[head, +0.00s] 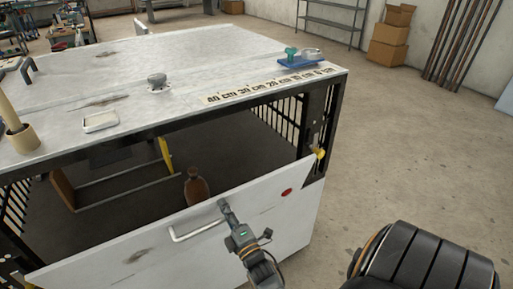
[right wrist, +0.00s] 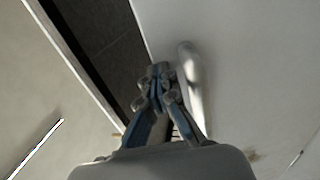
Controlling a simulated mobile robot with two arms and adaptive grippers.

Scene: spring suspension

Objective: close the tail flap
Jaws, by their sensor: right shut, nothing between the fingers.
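The tail flap (head: 155,254) is a white panel at the front of the bench-like cart. It stands part open and tilted outward, with its upper edge well below the tabletop's front frame. A pale bar handle (head: 195,233) is on its outer face; it also shows in the right wrist view (right wrist: 191,85). My right gripper (head: 224,206) is shut and empty at the flap's upper part, just right of the handle in the head view. In the right wrist view its fingertips (right wrist: 159,72) are close beside the handle; contact cannot be told. My left gripper is out of view.
A brown bottle (head: 196,186) stands inside the cart behind the flap. A yellow piece (head: 319,153) sits at the right front post. Floor at right is clear.

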